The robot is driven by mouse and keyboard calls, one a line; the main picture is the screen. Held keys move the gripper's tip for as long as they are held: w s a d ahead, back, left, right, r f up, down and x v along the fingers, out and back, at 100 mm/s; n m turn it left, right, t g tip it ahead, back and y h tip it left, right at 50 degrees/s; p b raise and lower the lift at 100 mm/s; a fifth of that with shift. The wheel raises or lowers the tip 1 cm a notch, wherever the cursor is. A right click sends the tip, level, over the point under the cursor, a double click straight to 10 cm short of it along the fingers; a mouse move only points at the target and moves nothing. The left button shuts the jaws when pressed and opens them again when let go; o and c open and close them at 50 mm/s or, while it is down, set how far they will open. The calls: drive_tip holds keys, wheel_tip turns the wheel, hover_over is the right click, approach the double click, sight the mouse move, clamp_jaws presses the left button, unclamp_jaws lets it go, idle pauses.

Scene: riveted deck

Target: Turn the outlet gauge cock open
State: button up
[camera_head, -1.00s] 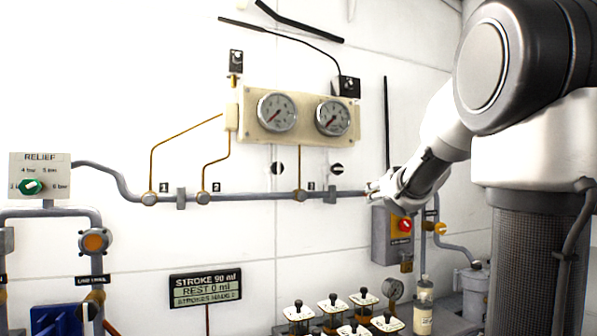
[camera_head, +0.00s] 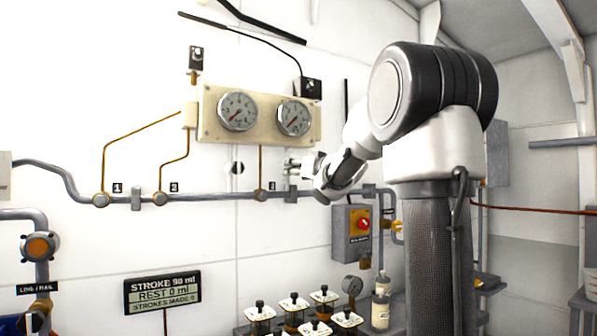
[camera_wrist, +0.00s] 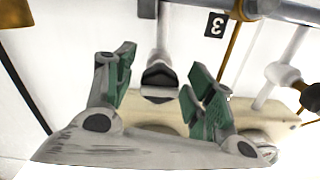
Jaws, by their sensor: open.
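Two round pressure gauges, the left gauge (camera_head: 238,110) and the right gauge (camera_head: 294,117), sit on a cream panel (camera_head: 208,126). Below the left gauge is a small black-and-white cock (camera_head: 237,168) on the wall. In the wrist view a black-and-white cock knob (camera_wrist: 158,78) lies between my open green-padded fingers, with gaps on both sides. I cannot read which cock is marked outlet.
A grey pipe (camera_head: 215,197) with numbered fittings runs along the wall just below the gripper. A grey box with a red knob (camera_head: 363,224) is lower right. A stroke display (camera_head: 163,292) is lower left.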

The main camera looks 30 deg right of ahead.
drive_tip(key=shift+c, duration=0.5)
drive_tip(key=c, duration=0.9)
drive_tip(key=shift+c, duration=0.2)
drive_tip(key=shift+n, duration=0.4)
drive_tip(key=n, duration=0.8)
drive_tip(key=shift+d, duration=0.1)
drive_tip(key=n, duration=0.5)
drive_tip(key=shift+n, duration=2.2)
